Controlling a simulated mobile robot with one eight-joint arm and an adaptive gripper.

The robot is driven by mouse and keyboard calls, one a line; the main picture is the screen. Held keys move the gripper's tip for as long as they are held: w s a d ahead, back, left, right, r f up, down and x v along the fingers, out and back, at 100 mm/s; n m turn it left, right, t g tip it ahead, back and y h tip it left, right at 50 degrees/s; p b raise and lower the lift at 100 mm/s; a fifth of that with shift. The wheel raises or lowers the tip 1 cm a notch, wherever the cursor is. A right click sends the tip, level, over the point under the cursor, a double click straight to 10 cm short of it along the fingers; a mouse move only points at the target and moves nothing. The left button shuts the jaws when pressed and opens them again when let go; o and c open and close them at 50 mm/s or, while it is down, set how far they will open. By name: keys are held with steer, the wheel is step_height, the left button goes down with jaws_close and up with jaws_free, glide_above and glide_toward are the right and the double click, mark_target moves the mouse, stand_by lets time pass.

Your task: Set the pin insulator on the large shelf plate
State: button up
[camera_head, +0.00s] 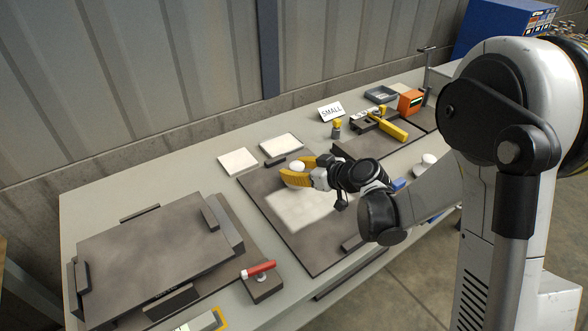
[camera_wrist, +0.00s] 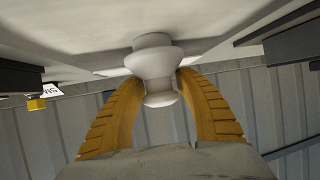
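The white pin insulator (camera_wrist: 155,62) is between the two yellow fingers of my gripper (camera_wrist: 160,84) in the wrist view. The fingertips close against both sides of its narrow part. In the head view my gripper (camera_head: 290,171) is over the far part of the middle dark plate, with the insulator's white top (camera_head: 297,166) showing. A pale surface lies close beyond the insulator; I cannot tell whether they touch. A large raised dark plate (camera_head: 150,250) with edge blocks is at the left; no label shows whether it is the large shelf plate.
Two pale squares (camera_head: 238,161) (camera_head: 281,146) lie behind the middle plate (camera_head: 320,255). A SMALL sign (camera_head: 331,111) stands at the back. A red-handled clamp (camera_head: 259,270) is at the front. An orange box (camera_head: 411,101) and a yellow-handled tool (camera_head: 388,127) are at the right.

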steer(key=shift+o, duration=0.4)
steer(key=shift+r, duration=0.1)
steer(key=shift+r+p, duration=0.25)
steer(key=shift+p, duration=0.05)
steer(key=s+d+r+m+h+p, duration=0.1)
steer(key=s+d+r+m+h, duration=0.2)
steer(key=s+d, duration=0.3)
steer(key=s+d+r+m+g+h+p, duration=0.1)
steer(key=s+d+r+m+h, duration=0.2)
steer(key=s, duration=0.9)
steer(key=s+d+r+m+h+p, duration=0.1)
steer(key=s+d+r+m+h, duration=0.2)
steer(key=s+d+r, duration=0.3)
steer(key=s+d, duration=0.3)
steer(key=shift+s+d+r+g, duration=0.2)
steer(key=shift+s+d+g, duration=0.1)
steer(key=shift+s+d, duration=0.1)
